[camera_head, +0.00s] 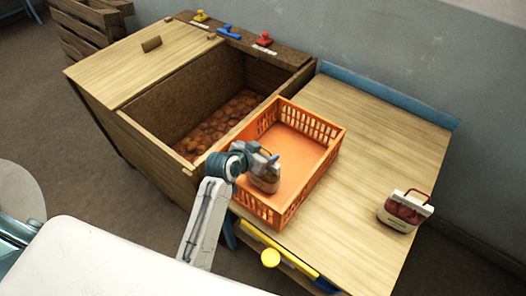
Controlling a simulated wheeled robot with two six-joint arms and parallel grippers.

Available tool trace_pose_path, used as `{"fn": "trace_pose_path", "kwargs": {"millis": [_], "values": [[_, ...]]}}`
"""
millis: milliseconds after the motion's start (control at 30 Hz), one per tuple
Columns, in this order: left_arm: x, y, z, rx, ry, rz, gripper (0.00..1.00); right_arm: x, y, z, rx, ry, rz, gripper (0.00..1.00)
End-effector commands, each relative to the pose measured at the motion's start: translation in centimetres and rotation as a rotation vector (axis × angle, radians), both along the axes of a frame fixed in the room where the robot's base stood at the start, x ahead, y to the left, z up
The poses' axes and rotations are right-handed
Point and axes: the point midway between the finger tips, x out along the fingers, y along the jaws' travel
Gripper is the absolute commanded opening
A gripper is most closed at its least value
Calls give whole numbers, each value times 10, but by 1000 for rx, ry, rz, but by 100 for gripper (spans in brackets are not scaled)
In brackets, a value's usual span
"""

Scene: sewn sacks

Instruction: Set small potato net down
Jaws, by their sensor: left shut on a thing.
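My left gripper (267,161) reaches over the near-left wall of the orange crate (322,166). It is shut on the top of a small potato net (266,181), brownish with a pale band. The net hangs upright in the left near part of the crate, below the gripper. Whether its base touches the crate floor cannot be told. My gripper and wrist hide part of the net and the crate wall. My right gripper is not in view.
The crate stands on a wooden table (365,150) and is otherwise empty. Left is a wooden bin with potatoes (225,122). Coloured stamps (229,32) lie on its back ledge.

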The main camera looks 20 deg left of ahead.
Motion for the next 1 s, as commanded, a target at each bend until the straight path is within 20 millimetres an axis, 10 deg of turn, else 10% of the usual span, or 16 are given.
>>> {"fn": "trace_pose_path", "kwargs": {"millis": [133,567,1000], "values": [[0,0,-1,0,1,0,81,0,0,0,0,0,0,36],[-6,3,4,1,0,0,81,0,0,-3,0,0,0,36],[-70,25,50,2,-1,-2,81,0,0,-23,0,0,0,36]]}}
